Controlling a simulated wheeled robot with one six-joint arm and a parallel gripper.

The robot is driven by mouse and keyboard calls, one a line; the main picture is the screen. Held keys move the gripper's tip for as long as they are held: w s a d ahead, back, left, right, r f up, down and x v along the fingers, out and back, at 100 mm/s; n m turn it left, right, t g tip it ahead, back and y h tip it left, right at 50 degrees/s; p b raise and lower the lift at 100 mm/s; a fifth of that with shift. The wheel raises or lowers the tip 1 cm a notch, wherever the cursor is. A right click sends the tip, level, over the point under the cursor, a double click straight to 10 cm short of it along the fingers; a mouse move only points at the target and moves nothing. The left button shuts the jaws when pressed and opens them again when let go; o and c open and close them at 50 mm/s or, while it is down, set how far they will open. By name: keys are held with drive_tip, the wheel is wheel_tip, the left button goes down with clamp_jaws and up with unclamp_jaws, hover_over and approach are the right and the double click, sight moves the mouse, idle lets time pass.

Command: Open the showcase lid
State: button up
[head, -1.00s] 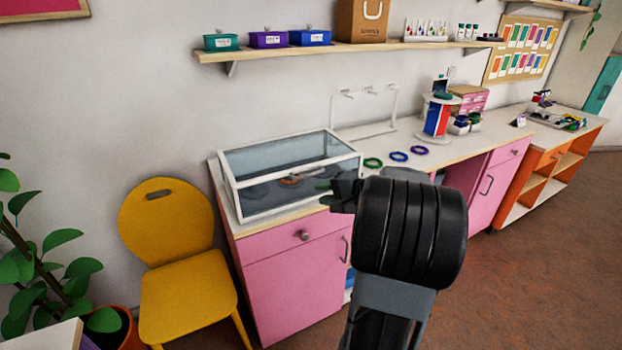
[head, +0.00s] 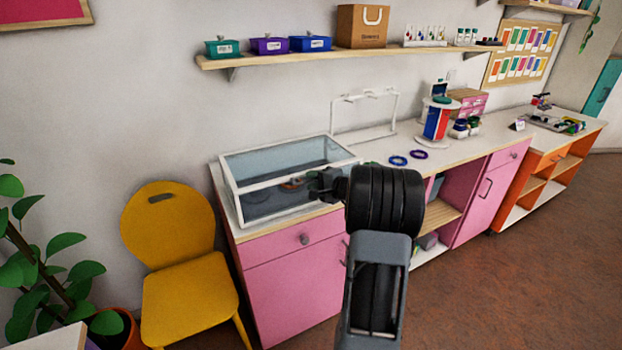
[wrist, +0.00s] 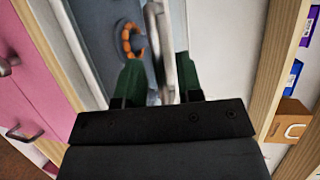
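The showcase (head: 234,197) is a glass box with a white frame on the left end of the counter. Its lid (head: 275,157) looks closed, with the white rails meeting all round. My gripper (head: 318,184) is at the showcase's front right, by the lid's front edge. In the wrist view the green fingers of my gripper (wrist: 158,82) are apart, with a pale bar (wrist: 160,45) between them; I cannot tell whether they touch it. An orange bead ring (wrist: 132,40) shows on a blue-grey stand in the showcase. My gripper hides part of the front rail in the head view.
Blue and purple bead rings (head: 408,157) lie on the counter right of the showcase. A white rack (head: 365,97) stands behind. A shelf (head: 350,56) with boxes runs above. A yellow chair (head: 170,230) stands at the left of the pink cabinet (head: 295,285).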

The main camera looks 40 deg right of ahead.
drive_tip(key=shift+w+a+f, duration=0.1)
drive_tip(key=shift+w+a, duration=0.05)
drive_tip(key=shift+w, duration=0.45)
clamp_jaws()
